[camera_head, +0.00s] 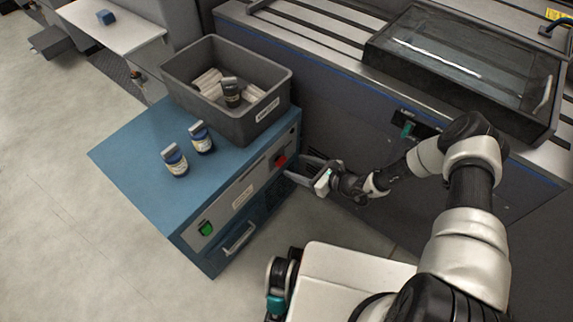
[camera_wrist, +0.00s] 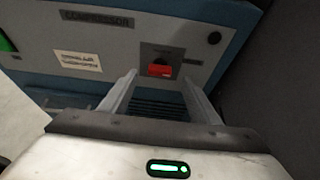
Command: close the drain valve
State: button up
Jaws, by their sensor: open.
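The drain valve appears to be the small red handle (camera_head: 281,161) on the front panel of the blue compressor cabinet (camera_head: 133,165), near its right end. In the wrist view the red handle (camera_wrist: 160,70) sits on a dark square plate, its bar lying roughly level. My gripper (camera_head: 300,170) is open in front of the panel, pointing at the handle. In the wrist view my gripper (camera_wrist: 158,85) has its two fingers apart, one on each side of the handle. Nothing is between the fingers close up; whether they touch the panel I cannot tell.
A grey bin (camera_head: 277,119) with bottles and rolls stands on the cabinet, beside two dark bottles (camera_head: 176,161). A green switch (camera_head: 206,229) and a handle (camera_head: 239,238) are on the cabinet front. A large grey machine (camera_head: 330,125) stands close behind my gripper. Floor is free at left.

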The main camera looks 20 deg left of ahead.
aim_at(282, 161)
jog(key=b+x, duration=0.1)
jog(key=x, duration=0.5)
jog(key=c, duration=1.1)
jog(key=shift+r, duration=0.1)
